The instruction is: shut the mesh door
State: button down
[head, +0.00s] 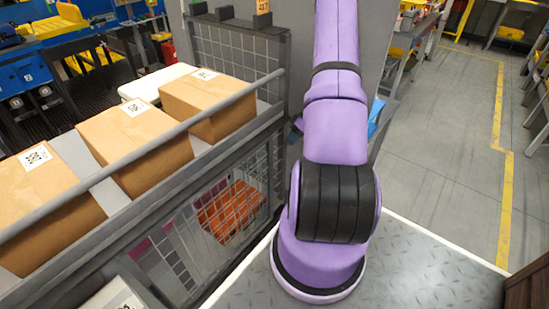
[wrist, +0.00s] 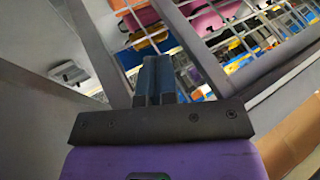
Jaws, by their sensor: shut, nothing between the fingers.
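An upright mesh panel in a dark grey frame, which looks like the mesh door (head: 284,62), stands behind the boxes in the head view. I cannot tell how far open it is. In the wrist view, a grey-framed mesh panel (wrist: 190,46) crosses the top, but I cannot tell whether it is the same panel. My gripper (wrist: 155,68) is shut and empty, with its fingers together. The fingertips show close to the grey frame; I cannot tell whether they touch it. In the head view my purple arm is in front and my gripper is hidden.
Cardboard boxes (head: 133,147) line the conveyor behind a grey rail (head: 160,142). Mesh below the rail (head: 190,236) shows an orange crate (head: 230,211) behind it. A cardboard box edge (wrist: 292,135) shows at the wrist view's lower right. Open floor (head: 450,170) lies to the right.

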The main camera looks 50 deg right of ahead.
jog(key=x, duration=0.7)
jog(key=d+f+x, duration=0.1)
jog(key=x, duration=0.2)
jog(key=shift+s+a+f, duration=0.2)
jog(key=shift+a+f, duration=0.05)
